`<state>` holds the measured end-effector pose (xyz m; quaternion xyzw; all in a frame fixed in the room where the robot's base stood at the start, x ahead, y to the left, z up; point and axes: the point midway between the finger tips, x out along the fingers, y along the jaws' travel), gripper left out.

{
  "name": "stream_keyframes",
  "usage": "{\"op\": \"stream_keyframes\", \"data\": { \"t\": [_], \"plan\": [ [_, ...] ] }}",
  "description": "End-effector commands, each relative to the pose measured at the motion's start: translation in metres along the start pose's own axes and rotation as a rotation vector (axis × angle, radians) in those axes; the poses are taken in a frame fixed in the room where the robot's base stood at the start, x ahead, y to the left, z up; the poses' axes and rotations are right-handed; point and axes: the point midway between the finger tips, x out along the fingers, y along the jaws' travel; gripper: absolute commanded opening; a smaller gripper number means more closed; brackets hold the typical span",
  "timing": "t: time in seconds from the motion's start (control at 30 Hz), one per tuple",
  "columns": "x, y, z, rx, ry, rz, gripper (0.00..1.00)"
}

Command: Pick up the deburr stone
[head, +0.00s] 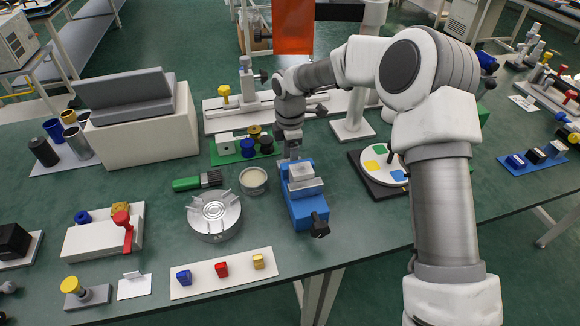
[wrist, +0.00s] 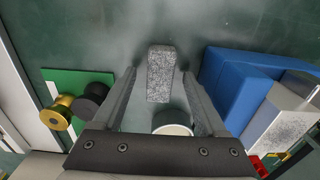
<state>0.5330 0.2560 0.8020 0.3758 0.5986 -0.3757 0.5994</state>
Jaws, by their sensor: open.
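The deburr stone is most likely the grey speckled block (wrist: 160,75) in the wrist view. It lies on the green bench top, long side running away from my gripper. My gripper (wrist: 159,76) is open, with one finger to each side of the block in that view. Gaps show between the block and both fingers; I cannot tell how far the fingertips are above the bench. In the head view my gripper (head: 292,152) points down behind the blue vise, and I cannot make out the block there, as the gripper and vise likely hide it.
The blue vise (head: 303,208) stands close by, also at right in the wrist view (wrist: 228,85). A green plate with spools (wrist: 82,76) is at left. A round tin (head: 253,180) and green-handled brush (head: 197,181) lie nearby. A disc on a dark base (head: 382,168) is at right.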

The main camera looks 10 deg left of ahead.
Motion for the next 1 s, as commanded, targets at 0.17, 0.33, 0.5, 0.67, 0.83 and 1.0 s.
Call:
{"op": "stream_keyframes", "data": {
  "t": [0.17,0.33,0.5,0.67,0.83,1.0],
  "plan": [
    [-0.001,0.000,0.000,0.000,0.000,0.000,0.52],
    [-0.001,0.000,0.000,0.000,0.000,0.000,0.21],
    [-0.001,0.000,0.000,0.000,0.000,0.000,0.00],
    [-0.001,0.000,0.000,0.000,0.000,0.001,0.00],
    [-0.004,0.000,0.000,0.000,0.000,0.002,0.00],
    [-0.029,0.001,0.000,0.001,0.000,0.003,0.00]
  ]
}}
